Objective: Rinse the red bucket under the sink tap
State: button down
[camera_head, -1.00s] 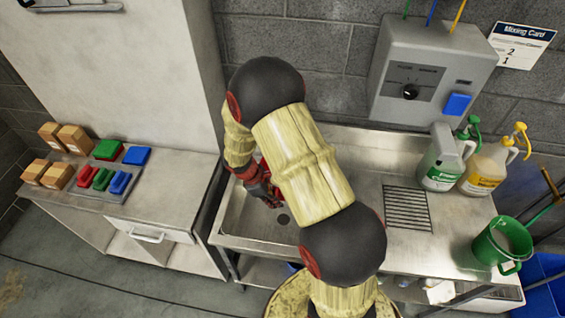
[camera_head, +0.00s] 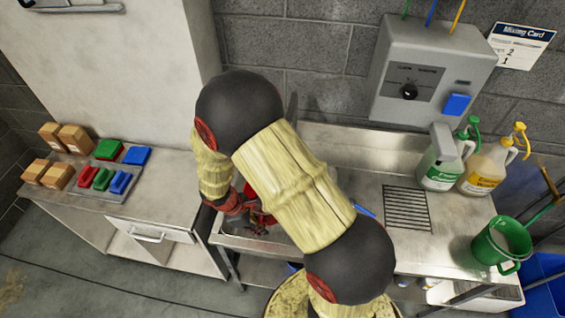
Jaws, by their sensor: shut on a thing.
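The stainless sink (camera_head: 228,228) lies below my arm, and much of its basin is hidden. My gripper (camera_head: 258,224) is at the left part of the basin, shut on a red thing (camera_head: 257,196) that I take to be the red bucket. Only small parts of it show behind the arm, so its tilt and contents cannot be told. A grey upright piece (camera_head: 293,112) just right of my arm may be part of the tap. Its spout is hidden, and no water is visible.
A green bucket (camera_head: 485,248) and two jugs (camera_head: 440,172) stand on the right counter beside a drain grate (camera_head: 407,208). A dispenser (camera_head: 432,75) hangs above. Boxes (camera_head: 75,138) and coloured pads (camera_head: 108,150) occupy the left bench. A blue item (camera_head: 366,211) shows beside my arm.

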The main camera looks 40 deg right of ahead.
dwell(0.3)
jog(key=s+a+p, duration=0.1)
jog(key=s+a, duration=1)
jog(key=s, duration=0.5)
jog(key=shift+d+r, duration=0.1)
dwell(0.4)
